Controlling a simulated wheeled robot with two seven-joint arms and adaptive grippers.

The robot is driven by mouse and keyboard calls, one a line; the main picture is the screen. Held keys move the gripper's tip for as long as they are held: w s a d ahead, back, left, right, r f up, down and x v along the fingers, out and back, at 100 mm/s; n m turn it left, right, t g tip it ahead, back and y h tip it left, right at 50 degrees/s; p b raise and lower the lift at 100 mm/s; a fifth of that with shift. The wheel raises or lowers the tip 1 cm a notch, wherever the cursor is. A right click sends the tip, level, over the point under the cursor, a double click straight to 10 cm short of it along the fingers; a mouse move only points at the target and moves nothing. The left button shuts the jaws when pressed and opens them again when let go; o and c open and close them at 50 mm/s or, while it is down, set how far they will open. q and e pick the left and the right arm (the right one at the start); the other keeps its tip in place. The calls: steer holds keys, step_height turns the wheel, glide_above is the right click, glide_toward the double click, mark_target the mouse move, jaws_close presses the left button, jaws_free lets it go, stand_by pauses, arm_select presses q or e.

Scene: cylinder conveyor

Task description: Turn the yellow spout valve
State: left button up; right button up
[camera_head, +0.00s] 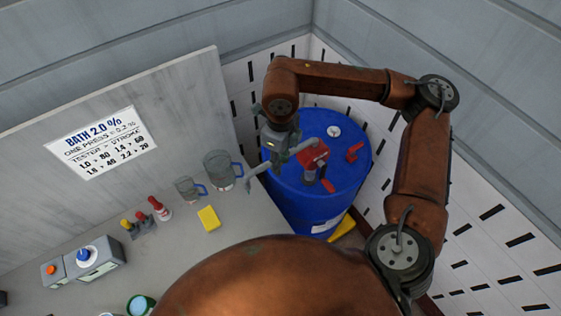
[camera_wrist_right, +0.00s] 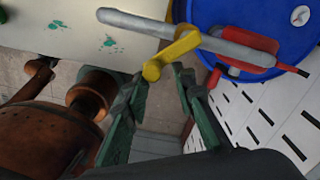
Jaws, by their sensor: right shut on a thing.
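The yellow spout valve (camera_wrist_right: 172,55) sits on the grey spout pipe (camera_wrist_right: 222,46) in the right wrist view, its lever end between my right fingertips. My right gripper (camera_wrist_right: 158,82) is shut on this lever. In the head view my right gripper (camera_head: 277,160) is above the spout, and the valve is hidden there. The pipe runs from the red pump (camera_head: 313,154) on the blue drum (camera_head: 308,206) toward the bench, its outlet near the large jug. My left gripper is not in view.
On the grey bench (camera_head: 240,218) stand a large clear jug (camera_head: 222,170), a smaller jug (camera_head: 186,188), a yellow sponge (camera_head: 208,218), red-topped bottles (camera_head: 160,208) and a grey tester box (camera_head: 95,258). A sign (camera_head: 101,142) hangs on the back panel. Slotted white walls enclose the drum.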

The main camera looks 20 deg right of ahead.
steer(key=shift+w+d, duration=0.15)
steer(key=shift+s+d+b, duration=0.3)
steer(key=shift+d+b, duration=0.05)
steer(key=shift+d, duration=0.25)
steer(key=shift+s+d, duration=0.1)
steer(key=shift+c, duration=0.3)
steer(key=shift+o, duration=0.2)
steer(key=shift+d+b, duration=0.3)
steer(key=shift+d, duration=0.1)
steer(key=shift+s+d, duration=0.15)
steer(key=shift+d, duration=0.1)
steer(key=shift+c, duration=0.3)
steer(key=shift+d, duration=0.1)
